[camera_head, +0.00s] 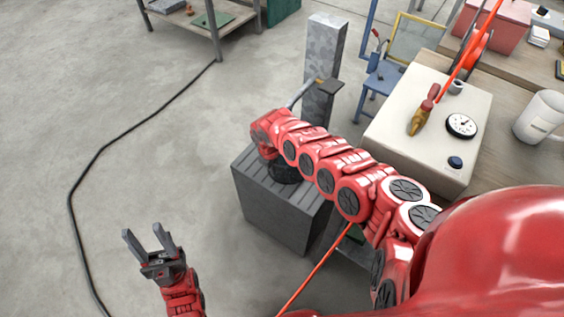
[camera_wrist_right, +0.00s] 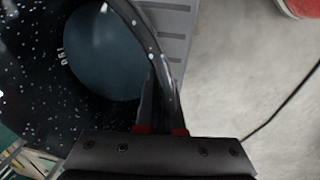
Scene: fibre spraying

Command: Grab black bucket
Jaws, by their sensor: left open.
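The black bucket (camera_head: 286,172) stands on a dark grey ribbed box, mostly hidden under my right arm in the head view. In the right wrist view its speckled black inside and curved rim (camera_wrist_right: 138,28) fill the left half. My right gripper (camera_wrist_right: 162,95) is at the rim, its fingers close together on either side of the bucket's wall. In the head view the right fingers are hidden behind the arm. My left gripper (camera_head: 147,240) is open and empty at the lower left, above the floor and apart from the box.
The grey ribbed box (camera_head: 270,215) stands on the concrete floor beside a tall grey post (camera_head: 326,60). A black cable (camera_head: 75,190) runs across the otherwise clear floor at left.

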